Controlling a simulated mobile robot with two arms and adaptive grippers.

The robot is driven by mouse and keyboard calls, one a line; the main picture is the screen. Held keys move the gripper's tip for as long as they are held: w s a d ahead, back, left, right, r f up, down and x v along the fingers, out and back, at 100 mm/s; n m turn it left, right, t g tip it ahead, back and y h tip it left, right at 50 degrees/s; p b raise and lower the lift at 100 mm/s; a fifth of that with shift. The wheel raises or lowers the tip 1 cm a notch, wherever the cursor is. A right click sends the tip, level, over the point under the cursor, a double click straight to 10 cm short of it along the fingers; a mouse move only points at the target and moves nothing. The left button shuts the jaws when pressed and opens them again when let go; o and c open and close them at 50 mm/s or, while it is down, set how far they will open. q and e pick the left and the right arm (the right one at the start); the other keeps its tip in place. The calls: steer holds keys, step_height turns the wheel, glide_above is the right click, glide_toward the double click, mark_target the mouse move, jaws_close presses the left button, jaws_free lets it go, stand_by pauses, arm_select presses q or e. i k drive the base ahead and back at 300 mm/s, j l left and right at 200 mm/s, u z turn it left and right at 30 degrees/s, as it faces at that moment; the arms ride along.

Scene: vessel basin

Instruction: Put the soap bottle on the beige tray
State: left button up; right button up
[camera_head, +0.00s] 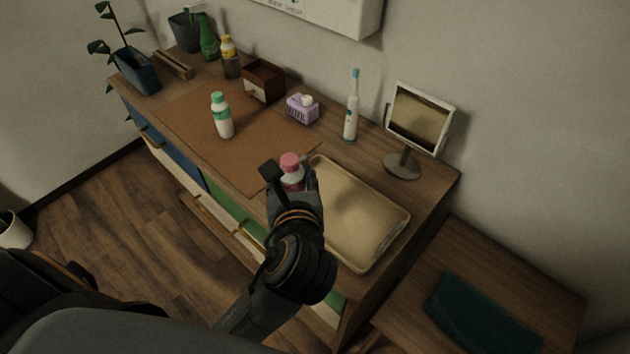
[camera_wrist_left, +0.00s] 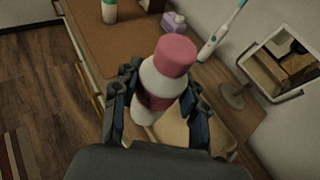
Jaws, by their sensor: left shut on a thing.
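My left gripper (camera_head: 291,178) is shut on a white bottle with a pink cap (camera_head: 290,161). The bottle looks upright; I take it for the soap bottle, though its label is mostly hidden. The wrist view shows the bottle (camera_wrist_left: 164,77) between both fingers (camera_wrist_left: 158,98). The beige tray (camera_head: 384,248) lies at the dresser's front right. The bottle is at the tray's left end; I cannot tell whether it is over the rim or beside it, nor how high. The wrist view shows part of the tray (camera_wrist_left: 207,142) behind the gripper. My right gripper is not in view.
A white bottle with a teal cap (camera_head: 222,116) stands on a brown mat (camera_head: 180,118). A purple box (camera_head: 302,109), an electric toothbrush (camera_head: 351,112) and a framed stand (camera_head: 404,165) line the back. The visible tray surface is empty.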

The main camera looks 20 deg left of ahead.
mark_target(361, 227)
steer(key=k+z, duration=0.1)
steer(key=z, duration=0.3)
steer(key=k+j+z, duration=0.1)
steer(key=z, duration=0.25)
steer(key=k+z, duration=0.1)
steer(key=z, duration=0.3)
steer(key=k+l, duration=0.2)
steer(key=k, duration=0.3)
